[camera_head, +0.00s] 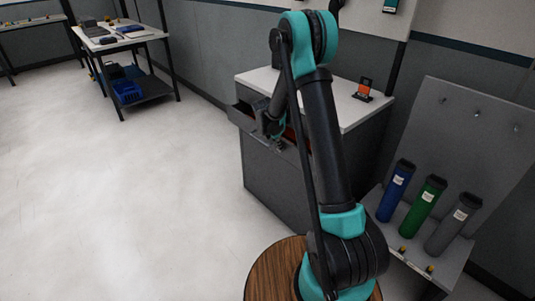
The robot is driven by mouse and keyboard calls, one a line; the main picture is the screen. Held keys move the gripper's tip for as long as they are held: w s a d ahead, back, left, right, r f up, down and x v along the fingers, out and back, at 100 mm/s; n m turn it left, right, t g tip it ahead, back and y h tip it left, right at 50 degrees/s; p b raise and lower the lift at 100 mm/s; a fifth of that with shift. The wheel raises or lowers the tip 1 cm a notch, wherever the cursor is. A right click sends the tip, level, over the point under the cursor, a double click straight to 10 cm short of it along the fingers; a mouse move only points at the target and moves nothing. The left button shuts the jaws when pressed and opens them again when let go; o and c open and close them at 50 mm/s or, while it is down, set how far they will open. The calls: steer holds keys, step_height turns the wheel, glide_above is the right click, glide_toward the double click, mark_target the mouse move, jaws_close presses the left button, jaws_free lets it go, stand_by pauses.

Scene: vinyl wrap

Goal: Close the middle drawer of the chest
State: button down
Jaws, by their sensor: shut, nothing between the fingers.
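The grey chest (268,185) with a white top stands against the wall at the centre, partly hidden behind my arm. A drawer (240,119) high on its front sticks out, and something orange-red shows inside it. I cannot tell whether this is the middle drawer, as my arm covers much of the front. My gripper (280,147) is shut and empty, pointing down at the open drawer's front area. It is small and dark here, and I cannot tell whether it touches the drawer.
A small orange and black item (364,89) stands on the chest top. At right, a grey rack (455,115) holds blue (396,190), green (424,206) and grey (452,224) rolls. A table (122,44) stands at the back left. The floor at left is clear.

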steer(key=shift+w+d, duration=0.7)
steer(key=shift+d, duration=0.25)
steer(key=shift+w+d, duration=0.65)
steer(key=shift+d, duration=0.3)
steer(key=s+a, duration=0.1)
steer(key=a, duration=0.1)
steer(key=s+a, duration=0.1)
steer(key=shift+s+a+r, duration=0.3)
steer(key=shift+a, duration=0.05)
steer(key=v, duration=0.9)
steer(key=s+d+f, duration=0.1)
steer(key=s+d, duration=0.7)
steer(key=s, duration=0.2)
steer(key=x, duration=0.8)
steer(key=shift+f, duration=0.45)
steer(key=w+d, duration=0.1)
steer(key=d, duration=0.1)
steer(key=shift+w+d+f, duration=0.1)
steer(key=shift+w+d, duration=0.15)
steer(key=shift+w, duration=0.1)
steer(key=shift+w+d, duration=0.25)
steer(key=shift+d, duration=0.1)
